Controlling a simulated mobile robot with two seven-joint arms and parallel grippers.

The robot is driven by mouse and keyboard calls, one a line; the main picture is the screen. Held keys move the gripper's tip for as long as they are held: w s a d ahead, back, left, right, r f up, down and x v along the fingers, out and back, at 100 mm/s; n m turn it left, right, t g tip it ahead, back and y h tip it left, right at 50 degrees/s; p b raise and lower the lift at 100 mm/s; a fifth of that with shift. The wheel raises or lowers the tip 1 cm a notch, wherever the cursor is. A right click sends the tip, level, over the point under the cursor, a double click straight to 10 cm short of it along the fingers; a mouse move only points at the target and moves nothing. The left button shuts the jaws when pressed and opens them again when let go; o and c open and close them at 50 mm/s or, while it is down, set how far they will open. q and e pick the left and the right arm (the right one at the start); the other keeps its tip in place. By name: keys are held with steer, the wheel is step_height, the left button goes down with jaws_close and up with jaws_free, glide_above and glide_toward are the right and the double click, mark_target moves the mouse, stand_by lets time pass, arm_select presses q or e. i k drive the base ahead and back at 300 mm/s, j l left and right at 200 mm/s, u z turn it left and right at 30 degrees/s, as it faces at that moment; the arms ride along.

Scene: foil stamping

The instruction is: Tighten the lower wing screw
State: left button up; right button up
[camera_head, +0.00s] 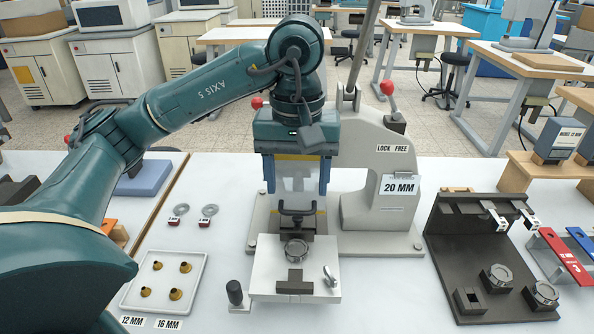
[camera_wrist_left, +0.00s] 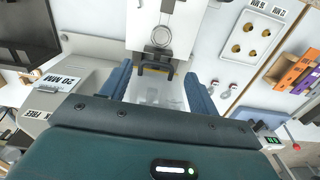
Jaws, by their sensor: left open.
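My left gripper (camera_head: 297,188) comes down over the stamping press, open, with its two blue fingers pointing down and apart. A dark wing-shaped piece (camera_head: 297,213) with upturned ends stands just below and in front of the fingertips, on a dark block at the back of the light plate (camera_head: 262,268). In the left wrist view the dark piece (camera_wrist_left: 157,69) appears beyond the gap between the fingers, not gripped. A small silver wing-like part (camera_head: 330,276) is at the plate's right side. I cannot tell which is the lower wing screw. My right gripper is in neither view.
A round clamp (camera_head: 296,250) sits mid-plate. The press body (camera_head: 375,205) with its 20 MM sign stands right of my gripper. A white tray (camera_head: 133,290) with brass pieces lies left, a black stand (camera_head: 440,230) right. Bare table lies between tray and press.

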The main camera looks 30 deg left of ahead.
mark_target(329, 280)
steer(key=k, duration=1.5)
